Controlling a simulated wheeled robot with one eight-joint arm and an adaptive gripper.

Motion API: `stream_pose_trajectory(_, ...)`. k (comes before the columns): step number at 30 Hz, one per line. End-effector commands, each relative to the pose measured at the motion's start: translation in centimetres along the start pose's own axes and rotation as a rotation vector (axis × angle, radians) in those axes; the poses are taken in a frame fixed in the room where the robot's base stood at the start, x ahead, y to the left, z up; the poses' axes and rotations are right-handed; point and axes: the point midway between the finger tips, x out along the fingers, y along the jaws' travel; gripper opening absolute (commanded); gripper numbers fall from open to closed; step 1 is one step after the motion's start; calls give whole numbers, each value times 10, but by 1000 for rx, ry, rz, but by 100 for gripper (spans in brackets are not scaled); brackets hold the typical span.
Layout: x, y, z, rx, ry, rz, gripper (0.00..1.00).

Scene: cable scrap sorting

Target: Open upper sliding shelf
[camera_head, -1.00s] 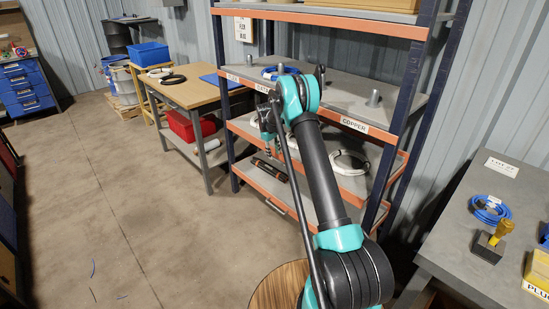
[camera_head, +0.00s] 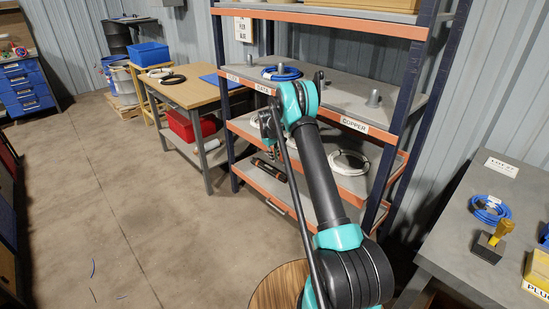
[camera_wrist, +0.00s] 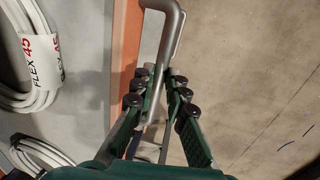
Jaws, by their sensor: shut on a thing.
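In the wrist view, my gripper (camera_wrist: 158,88) is shut on a grey bent-bar handle (camera_wrist: 168,35). The handle stands along the orange front edge (camera_wrist: 126,45) of a grey shelf with white cable coils on it. In the head view, this appears to be the upper sliding shelf (camera_head: 384,197), below the fixed shelf labelled COPPER. My arm hides part of its front there, and the handle cannot be made out in that view. I cannot tell how far the shelf is pulled out.
A white coil (camera_wrist: 32,85) tagged FLEX 45 lies close to my gripper on the shelf. A lower shelf (camera_head: 262,181) holds dark items. A workbench (camera_head: 183,94) stands left of the rack, a grey table (camera_head: 450,235) at right. The floor (camera_head: 130,190) in front is largely clear.

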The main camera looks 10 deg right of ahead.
Motion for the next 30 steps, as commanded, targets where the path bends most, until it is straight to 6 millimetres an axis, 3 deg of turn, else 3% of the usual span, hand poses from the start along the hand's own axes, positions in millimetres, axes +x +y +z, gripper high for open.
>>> stream_pose_trajectory(10, -1, -2, 0, 0, 0, 0, 0)
stream_pose_trajectory(16, -4, -19, 0, -1, 0, -1, 0)
stream_pose_trajectory(20, -9, -44, -1, -4, 0, -1, 0)
stream_pose_trajectory(30, -27, -134, 0, -4, 1, -1, 0)
